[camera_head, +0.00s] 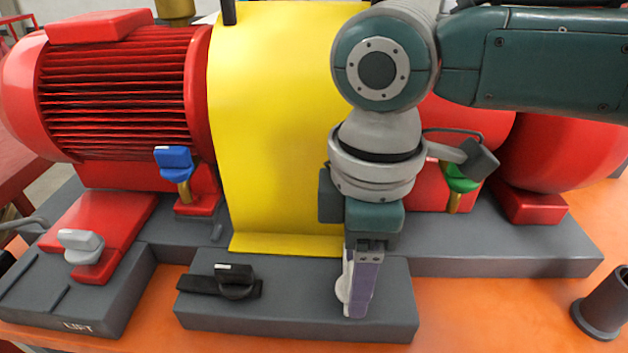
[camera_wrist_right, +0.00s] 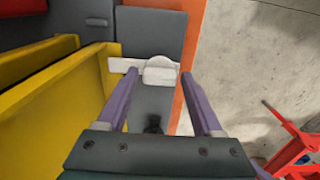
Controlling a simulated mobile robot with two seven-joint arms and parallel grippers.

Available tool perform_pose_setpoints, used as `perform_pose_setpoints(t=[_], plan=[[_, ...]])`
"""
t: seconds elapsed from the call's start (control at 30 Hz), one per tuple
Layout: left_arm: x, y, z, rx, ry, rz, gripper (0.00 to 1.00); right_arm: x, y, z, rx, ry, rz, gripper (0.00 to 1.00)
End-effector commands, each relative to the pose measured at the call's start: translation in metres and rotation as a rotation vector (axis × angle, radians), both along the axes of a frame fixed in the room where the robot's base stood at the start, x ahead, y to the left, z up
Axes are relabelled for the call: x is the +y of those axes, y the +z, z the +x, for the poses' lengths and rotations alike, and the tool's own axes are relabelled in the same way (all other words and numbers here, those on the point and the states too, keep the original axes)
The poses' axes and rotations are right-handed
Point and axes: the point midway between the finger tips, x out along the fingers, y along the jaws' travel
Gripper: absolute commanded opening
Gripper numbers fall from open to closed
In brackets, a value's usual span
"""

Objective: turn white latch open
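The white latch (camera_wrist_right: 160,70) shows in the right wrist view with its round knob between my right gripper's fingertips and a flat white bar extending left. In the head view only a white edge (camera_head: 342,289) of it shows beside the purple fingers, on the right end of the dark grey front block (camera_head: 290,318); the rest is hidden. My right gripper (camera_head: 357,312) points down over it. In the wrist view its purple fingers (camera_wrist_right: 160,76) are spread on either side of the knob, with small gaps visible. My left gripper is not in view.
A black latch (camera_head: 236,284) sits on the same block. A light grey latch (camera_head: 80,244), a blue valve handle (camera_head: 174,160) and a green one (camera_head: 462,180) are nearby. The yellow guard (camera_head: 275,130) stands close behind. A dark cup (camera_head: 603,305) stands at right on the orange surface.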

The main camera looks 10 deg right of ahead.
Motion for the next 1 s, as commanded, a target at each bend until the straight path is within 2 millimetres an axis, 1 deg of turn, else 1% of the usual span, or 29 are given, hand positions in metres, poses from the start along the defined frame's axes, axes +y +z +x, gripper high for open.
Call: perform_pose_setpoints(t=[0.03,0.07,0.57,0.6,1.0], plan=[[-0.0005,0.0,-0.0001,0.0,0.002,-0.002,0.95,0.0,0.0002,0.0001,0.0,0.0,0.0,0.61],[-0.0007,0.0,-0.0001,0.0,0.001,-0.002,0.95,0.0,0.0002,0.0001,0.0,0.0,0.0,0.58],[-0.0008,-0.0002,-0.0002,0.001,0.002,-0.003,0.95,-0.0001,0.0004,0.0,0.0,0.0,0.0,0.01],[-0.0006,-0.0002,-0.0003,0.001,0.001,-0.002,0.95,-0.0001,0.0005,0.0,0.0,0.0,0.0,0.0],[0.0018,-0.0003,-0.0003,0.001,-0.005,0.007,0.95,0.0001,0.0007,-0.0001,0.001,0.0,0.0,0.0]])
